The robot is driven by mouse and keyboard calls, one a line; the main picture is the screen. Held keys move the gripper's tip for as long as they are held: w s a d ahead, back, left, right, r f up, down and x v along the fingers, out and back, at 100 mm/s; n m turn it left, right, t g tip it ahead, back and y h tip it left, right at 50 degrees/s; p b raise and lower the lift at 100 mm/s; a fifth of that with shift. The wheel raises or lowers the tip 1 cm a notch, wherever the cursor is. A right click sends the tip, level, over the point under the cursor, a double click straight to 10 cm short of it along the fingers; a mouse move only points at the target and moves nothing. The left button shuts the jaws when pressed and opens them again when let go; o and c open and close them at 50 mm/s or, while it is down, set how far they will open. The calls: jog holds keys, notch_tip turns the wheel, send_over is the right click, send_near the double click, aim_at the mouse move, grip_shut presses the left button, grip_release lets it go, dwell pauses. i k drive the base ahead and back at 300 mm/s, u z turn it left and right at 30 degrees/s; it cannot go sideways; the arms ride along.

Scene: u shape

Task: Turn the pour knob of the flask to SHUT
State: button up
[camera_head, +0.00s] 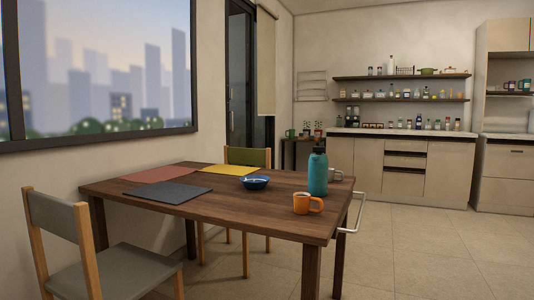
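A teal flask (317,173) stands upright on the right part of the wooden table (230,207). It has a dark top (318,150). The pour knob and its setting are too small to make out from here. My gripper does not show in this view.
An orange mug (305,204) stands in front of the flask and a grey mug (335,175) behind it. A blue bowl (255,182) lies to the left, with placemats beyond. A metal rail (355,214) sticks out at the table's right end. The floor (430,250) to the right is clear.

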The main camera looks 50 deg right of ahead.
aim_at(318, 150)
jog(key=z, duration=0.3)
jog(key=k, duration=0.2)
jog(key=u, duration=0.7)
jog(key=i, duration=1.35)
jog(key=z, duration=1.55)
jog(key=i, duration=0.65)
jog(key=z, duration=0.75)
